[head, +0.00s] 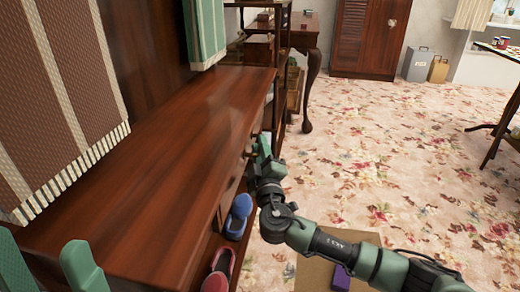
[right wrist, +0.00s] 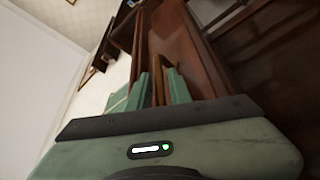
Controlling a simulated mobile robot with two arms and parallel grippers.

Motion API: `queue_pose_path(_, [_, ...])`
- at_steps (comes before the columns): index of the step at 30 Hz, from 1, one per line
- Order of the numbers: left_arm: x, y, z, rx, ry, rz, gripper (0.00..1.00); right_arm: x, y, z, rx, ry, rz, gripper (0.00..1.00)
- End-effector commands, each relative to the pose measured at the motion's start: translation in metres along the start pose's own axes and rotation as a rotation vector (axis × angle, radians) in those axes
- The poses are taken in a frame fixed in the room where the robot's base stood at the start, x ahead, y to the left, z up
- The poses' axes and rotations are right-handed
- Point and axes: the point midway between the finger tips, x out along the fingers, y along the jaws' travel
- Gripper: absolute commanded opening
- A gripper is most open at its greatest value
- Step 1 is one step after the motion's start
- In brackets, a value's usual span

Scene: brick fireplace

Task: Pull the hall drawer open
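The hall cabinet (head: 165,165) is a long dark red-brown wooden piece running away from me. Its front, with the drawer, faces right and is mostly hidden by the top's edge. My right gripper (head: 262,147) is at the upper front, beside small knobs under the edge. In the right wrist view its green fingers (right wrist: 158,90) are a little apart, with a narrow brown wooden part between them. I cannot tell whether they grip it. The drawer shows no clear gap. My left gripper (head: 45,268) is at the lower left, its green fingers wide apart and empty.
Blue shoes (head: 239,215) and pink shoes (head: 223,262) sit on the shelf below. A cardboard box (head: 312,274) lies on the floor under my right arm. A striped textile (head: 65,100) hangs over the cabinet's left. The flowered carpet (head: 400,165) at right is mostly clear.

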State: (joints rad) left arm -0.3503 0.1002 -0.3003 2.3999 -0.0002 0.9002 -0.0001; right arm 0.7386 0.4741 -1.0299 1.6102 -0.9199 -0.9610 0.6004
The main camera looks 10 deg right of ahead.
Motion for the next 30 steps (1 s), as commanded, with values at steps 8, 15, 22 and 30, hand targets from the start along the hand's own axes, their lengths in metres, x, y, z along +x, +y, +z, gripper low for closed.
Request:
queue_pose_path(8, [0.0,0.0001,0.0002,-0.001,-0.001,0.0,0.72,-0.0002,0.0001,-0.0004,0.0,0.0,0.0,0.0])
queue_pose_path(15, [-0.0001,0.0001,0.0002,-0.001,-0.001,0.0,0.72,-0.0004,0.0001,-0.0004,0.0,0.0,0.0,0.0])
queue_pose_path(22, [-0.0001,0.0001,0.0003,-0.001,-0.001,0.0,0.72,-0.0004,0.0,-0.0003,0.0,0.0,0.0,0.0])
queue_pose_path(30, [-0.0001,0.0,0.0002,0.0,-0.001,0.0,0.72,-0.0005,-0.0001,-0.0003,0.0,0.0,0.0,0.0])
